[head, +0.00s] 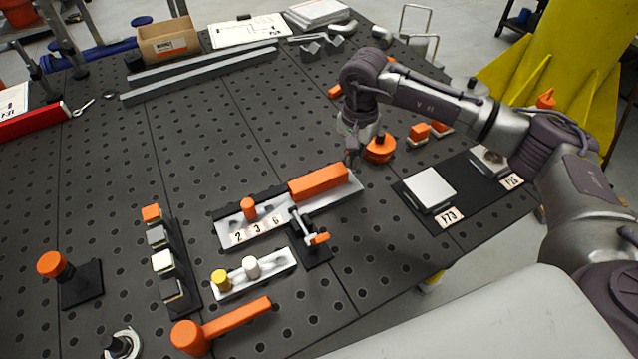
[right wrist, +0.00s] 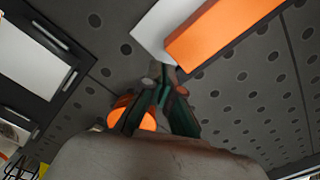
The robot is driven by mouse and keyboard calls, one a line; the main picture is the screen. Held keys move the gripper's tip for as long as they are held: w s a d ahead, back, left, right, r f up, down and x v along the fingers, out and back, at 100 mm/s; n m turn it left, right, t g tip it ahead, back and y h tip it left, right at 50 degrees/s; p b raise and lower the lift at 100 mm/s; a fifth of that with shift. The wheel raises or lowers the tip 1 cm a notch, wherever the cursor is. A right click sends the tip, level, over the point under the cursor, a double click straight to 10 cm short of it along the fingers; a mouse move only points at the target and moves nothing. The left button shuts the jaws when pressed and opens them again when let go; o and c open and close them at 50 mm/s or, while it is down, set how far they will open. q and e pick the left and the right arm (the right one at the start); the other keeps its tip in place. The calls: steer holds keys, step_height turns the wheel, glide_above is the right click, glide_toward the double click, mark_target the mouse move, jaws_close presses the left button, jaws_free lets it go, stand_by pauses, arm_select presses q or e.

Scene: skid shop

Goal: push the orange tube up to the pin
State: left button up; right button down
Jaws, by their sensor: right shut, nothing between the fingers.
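The orange tube (head: 318,182), a square-section bar, lies along the right part of a light metal rail fixture (head: 278,226). An orange-topped pin (head: 248,207) stands upright on the same rail, left of the tube, with a gap between them. My right gripper (head: 352,160) is shut and empty, pointing down just beyond the tube's right end. The right wrist view shows the shut fingertips (right wrist: 163,80) close to the end of the tube (right wrist: 215,35). Contact cannot be told. My left gripper is not seen.
A toggle clamp with an orange handle (head: 318,239) stands at the rail's front. A block with yellow and white pegs (head: 255,275) and an orange mallet (head: 235,322) lie nearer. A round orange piece (head: 379,150) is right beside my gripper. A dark mat (head: 468,212) with plates lies at right.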

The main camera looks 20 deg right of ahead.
mark_target(324, 173)
steer(key=shift+s+a, duration=0.15)
steer(key=shift+a, duration=1.25)
steer(key=shift+s+a, duration=0.15)
steer(key=shift+a, duration=1.2)
stand_by(0.5)
steer(key=shift+a+b, duration=0.6)
steer(key=shift+a, duration=0.9)
stand_by(0.5)
steer(key=shift+d+b, duration=0.35)
steer(key=shift+d, duration=0.25)
steer(key=shift+r+p, duration=1.45)
steer(key=shift+r, duration=2.1)
